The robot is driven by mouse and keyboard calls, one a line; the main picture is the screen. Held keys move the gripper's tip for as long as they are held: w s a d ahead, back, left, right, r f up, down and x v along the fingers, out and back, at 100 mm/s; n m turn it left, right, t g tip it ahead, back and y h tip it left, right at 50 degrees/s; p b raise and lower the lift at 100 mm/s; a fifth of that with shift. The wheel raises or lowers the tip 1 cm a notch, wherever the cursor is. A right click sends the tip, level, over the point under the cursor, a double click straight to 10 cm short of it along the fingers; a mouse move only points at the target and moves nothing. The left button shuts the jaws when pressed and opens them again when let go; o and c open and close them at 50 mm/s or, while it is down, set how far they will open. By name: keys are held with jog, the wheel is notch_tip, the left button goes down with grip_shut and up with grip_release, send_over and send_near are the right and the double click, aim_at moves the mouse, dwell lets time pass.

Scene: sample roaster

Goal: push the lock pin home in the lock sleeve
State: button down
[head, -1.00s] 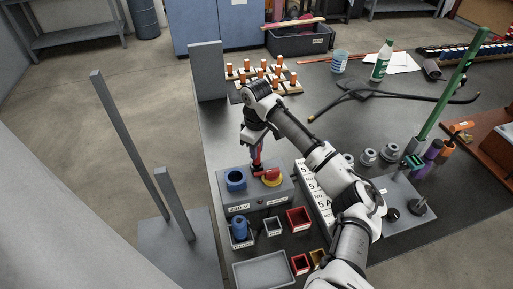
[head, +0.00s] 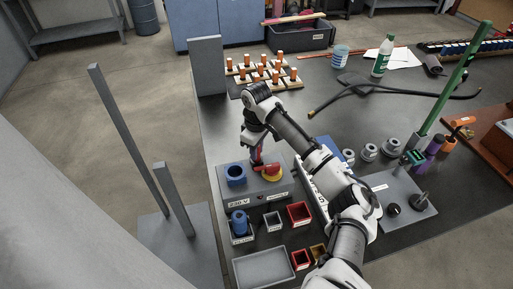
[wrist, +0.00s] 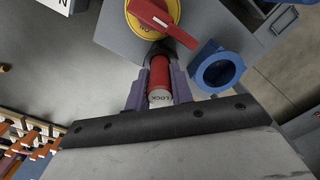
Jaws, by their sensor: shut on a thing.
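The lock pin (wrist: 159,76) is a red rod with a pale end marked LOCK. My gripper (wrist: 158,92) is shut on it, with a purple-grey finger on each side. The pin's far end meets a dark ring, the lock sleeve (wrist: 158,52), beside the yellow disc of the rotary switch (wrist: 136,24) with its red handle. How deep the pin sits in the sleeve cannot be told. In the head view my gripper (head: 256,157) points down at the grey switch box (head: 265,195), next to the switch (head: 273,175); the sleeve is hidden there.
A blue socket (head: 235,175) stands on the box left of my gripper, also close by in the wrist view (wrist: 219,70). Small bins, one red (head: 299,213), and a grey tray (head: 263,269) lie in front. Orange-topped pegs (head: 262,70) stand behind.

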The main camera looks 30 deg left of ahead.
jog(key=shift+f, duration=0.3)
jog(key=c, duration=1.1)
grip_release()
jog(key=shift+c, duration=0.2)
notch_tip(320, 180, up, 14)
jog(key=b, duration=0.1)
